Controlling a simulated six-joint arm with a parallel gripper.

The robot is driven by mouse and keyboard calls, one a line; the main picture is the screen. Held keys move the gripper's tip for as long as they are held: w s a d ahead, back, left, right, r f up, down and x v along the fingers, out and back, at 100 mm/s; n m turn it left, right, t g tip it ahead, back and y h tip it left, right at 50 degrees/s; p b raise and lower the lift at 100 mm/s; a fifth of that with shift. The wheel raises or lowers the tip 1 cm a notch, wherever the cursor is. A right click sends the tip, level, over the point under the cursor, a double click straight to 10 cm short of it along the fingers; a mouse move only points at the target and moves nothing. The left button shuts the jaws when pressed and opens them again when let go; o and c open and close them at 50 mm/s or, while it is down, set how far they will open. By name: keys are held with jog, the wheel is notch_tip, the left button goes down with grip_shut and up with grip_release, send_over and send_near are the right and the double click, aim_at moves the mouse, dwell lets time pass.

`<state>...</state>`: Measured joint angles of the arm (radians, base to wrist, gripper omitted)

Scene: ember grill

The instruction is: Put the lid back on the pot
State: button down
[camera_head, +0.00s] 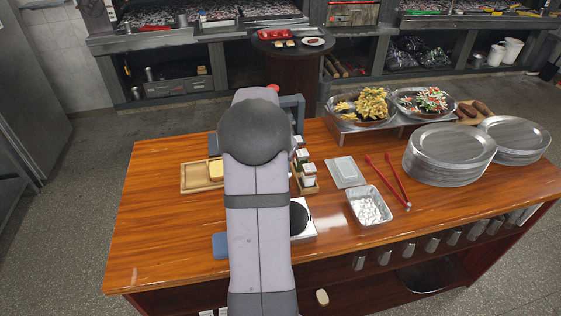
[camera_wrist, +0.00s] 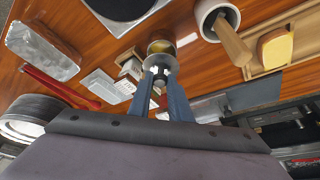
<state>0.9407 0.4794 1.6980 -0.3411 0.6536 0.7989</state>
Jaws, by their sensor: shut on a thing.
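In the wrist view my gripper (camera_wrist: 161,79) is shut on a small round grey metal piece, which looks like the lid (camera_wrist: 160,63). A small round pot (camera_wrist: 160,46) with yellowish contents shows just beyond the lid, close to it and partly covered by it. I cannot tell whether lid and pot touch. In the head view my arm hides the gripper tips, the lid and the pot.
A black hot plate (camera_head: 299,216), a spice box (camera_head: 306,178) and a board with a yellow block (camera_head: 188,180) surround this spot. A white cup with a wooden handle (camera_wrist: 205,15) stands near. Red tongs (camera_head: 388,183) and a foil tray (camera_head: 369,207) lie right.

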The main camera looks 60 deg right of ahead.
jog(key=shift+f+b, duration=1.25)
jog(key=shift+f, duration=0.55)
jog(key=shift+f+b, duration=0.2)
jog(key=shift+b, duration=0.4)
dwell(1.4)
dwell(0.4)
jog(key=c, duration=1.1)
grip_release()
jog(key=shift+r, duration=0.1)
jog(key=shift+r+p, duration=2.45)
jog(key=shift+r, duration=1)
